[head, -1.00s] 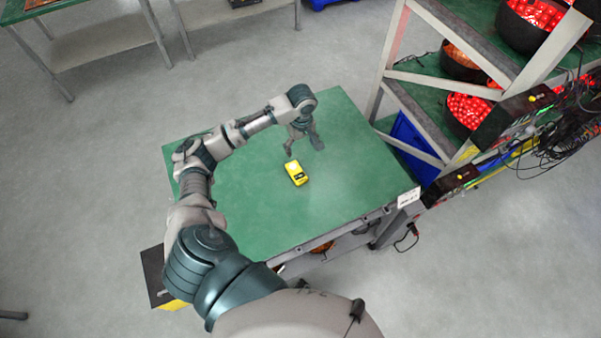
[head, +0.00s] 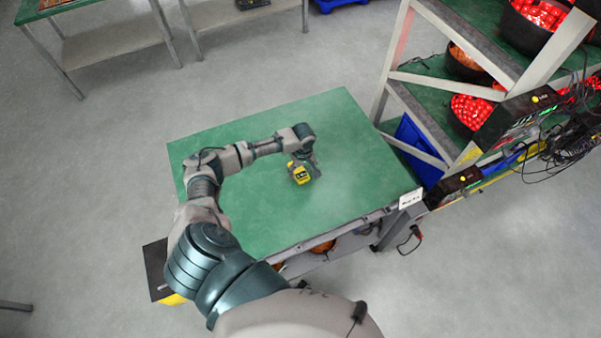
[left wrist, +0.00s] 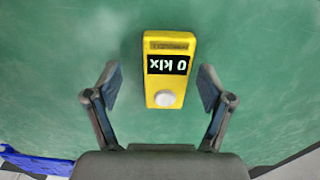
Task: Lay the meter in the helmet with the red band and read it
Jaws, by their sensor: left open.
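The yellow meter (head: 300,175) lies on the green table top. In the left wrist view the meter (left wrist: 167,88) has a dark display reading "0 klx", upside down there, and a round white dome. My left gripper (head: 304,167) is over the meter in the head view, its fingers partly covering it. In the left wrist view my left gripper (left wrist: 159,76) is open, one finger on each side of the meter with gaps between. I cannot make out a helmet with a red band. My right gripper is not in view.
The table (head: 262,215) is otherwise bare on top. A rack (head: 428,78) at the right holds dark bowls with red glowing contents (head: 474,110), and cables hang there. A blue bin (head: 415,150) is beside the table. Something orange (head: 323,246) shows under its front edge.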

